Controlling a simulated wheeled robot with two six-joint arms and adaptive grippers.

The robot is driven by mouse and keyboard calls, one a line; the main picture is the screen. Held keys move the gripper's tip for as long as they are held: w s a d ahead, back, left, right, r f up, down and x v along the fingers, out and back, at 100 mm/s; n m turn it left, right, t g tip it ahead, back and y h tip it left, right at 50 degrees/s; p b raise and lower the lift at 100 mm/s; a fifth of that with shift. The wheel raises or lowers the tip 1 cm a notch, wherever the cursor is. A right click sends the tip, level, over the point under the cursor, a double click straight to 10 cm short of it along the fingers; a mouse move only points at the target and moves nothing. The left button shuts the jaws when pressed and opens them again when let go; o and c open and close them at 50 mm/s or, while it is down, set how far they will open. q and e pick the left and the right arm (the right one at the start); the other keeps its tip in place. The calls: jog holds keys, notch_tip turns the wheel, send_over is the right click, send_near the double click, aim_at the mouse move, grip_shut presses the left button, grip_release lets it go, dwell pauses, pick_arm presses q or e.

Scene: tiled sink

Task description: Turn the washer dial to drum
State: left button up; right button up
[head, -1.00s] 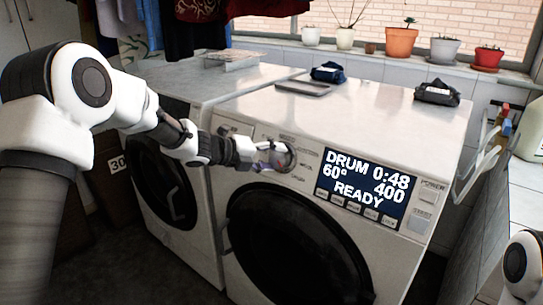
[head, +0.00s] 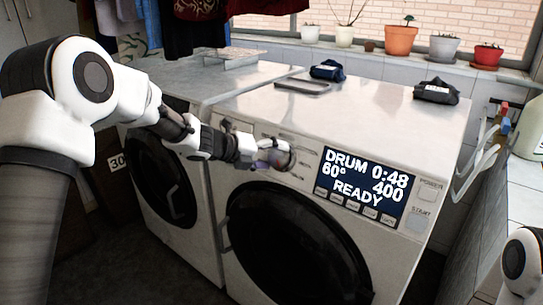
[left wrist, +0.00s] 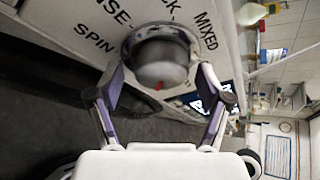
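The washer dial (left wrist: 160,62) is a round grey knob with a small red mark, on the front of the right-hand washer (head: 400,115). Labels such as SPIN and MIXED surround it. My left gripper (left wrist: 163,84) is open, its two fingers on either side of the dial, with gaps visible between them and the knob. In the head view my left gripper (head: 262,154) is at the dial (head: 284,156) and partly covers it. The washer display (head: 366,188) reads DRUM, 0:48, 60°, 400 and READY. My right gripper is out of view.
A second washer (head: 195,80) stands to the left. A flat tray (head: 303,87), a dark blue bundle (head: 328,70) and a dark packet (head: 437,92) lie on top of the machines. Several potted plants line the window sill. Buttons sit below and beside the display.

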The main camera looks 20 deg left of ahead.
pick_arm(q)
jog(key=v, duration=1.2)
